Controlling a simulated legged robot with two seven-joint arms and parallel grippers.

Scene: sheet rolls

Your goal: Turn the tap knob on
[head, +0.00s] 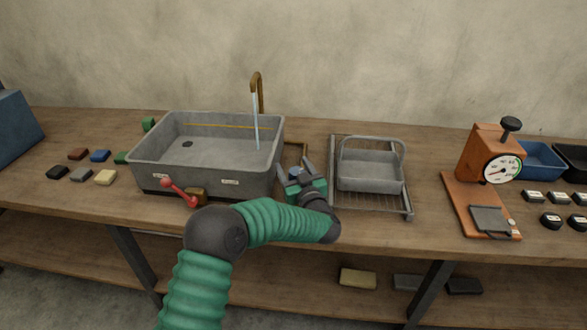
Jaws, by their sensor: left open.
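A grey sink basin (150,165) stands on the wooden bench. My left gripper (294,170) is open, just right of the basin and apart from the red knob. A small bluish spot shows between its fingers; I cannot tell what it is. My right gripper is not in view.
A wire rack (408,212) with a grey caddy (370,172) stands close right of my left gripper. An orange scale (485,160) and a blue bin (541,160) are farther right. Several small coloured blocks (105,178) lie left of the basin. A lower shelf holds more blocks.

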